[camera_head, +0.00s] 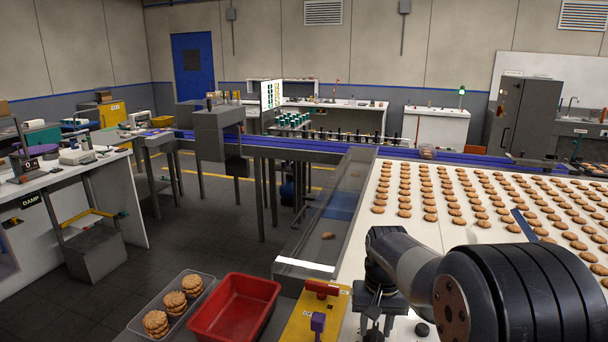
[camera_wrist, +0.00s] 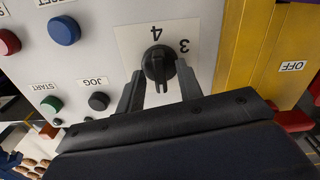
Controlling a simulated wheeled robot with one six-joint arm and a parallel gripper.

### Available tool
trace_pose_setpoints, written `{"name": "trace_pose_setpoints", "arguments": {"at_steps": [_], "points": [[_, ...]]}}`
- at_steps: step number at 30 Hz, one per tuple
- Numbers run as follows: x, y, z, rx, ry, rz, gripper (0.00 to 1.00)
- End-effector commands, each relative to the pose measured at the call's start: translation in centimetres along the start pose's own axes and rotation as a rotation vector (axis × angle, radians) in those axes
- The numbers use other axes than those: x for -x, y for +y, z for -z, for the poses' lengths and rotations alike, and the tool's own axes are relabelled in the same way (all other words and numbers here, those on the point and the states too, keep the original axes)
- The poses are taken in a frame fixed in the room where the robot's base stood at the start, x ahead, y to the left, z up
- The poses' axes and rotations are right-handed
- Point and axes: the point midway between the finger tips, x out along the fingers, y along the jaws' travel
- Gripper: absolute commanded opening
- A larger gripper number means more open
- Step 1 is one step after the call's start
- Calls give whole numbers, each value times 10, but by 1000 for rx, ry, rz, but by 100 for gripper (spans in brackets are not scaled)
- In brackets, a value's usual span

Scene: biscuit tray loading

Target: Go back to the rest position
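In the wrist view my gripper (camera_wrist: 160,85) has its two dark fingers spread in front of a control panel (camera_wrist: 110,50). The fingers hold nothing. The knob's label plate (camera_wrist: 128,38) shows 4 and 3, upside down in this view.
Panel buttons include a blue one (camera_wrist: 64,30) and a green one (camera_wrist: 51,105). A yellow panel marked OFF (camera_wrist: 255,60) stands alongside. The white conveyor (camera_head: 375,235) carries rows of biscuits (camera_head: 470,200). A clear tray (camera_head: 140,322) with biscuit stacks and a red bin (camera_head: 235,305) are lower left.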

Motion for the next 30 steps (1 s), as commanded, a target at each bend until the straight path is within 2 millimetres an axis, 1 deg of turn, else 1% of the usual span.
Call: {"name": "trace_pose_setpoints", "arguments": {"at_steps": [21,25,30], "points": [[-1,0,0,577,2,0,35],[-1,0,0,648,2,0,35],[0,0,0,696,1,0,35]]}}
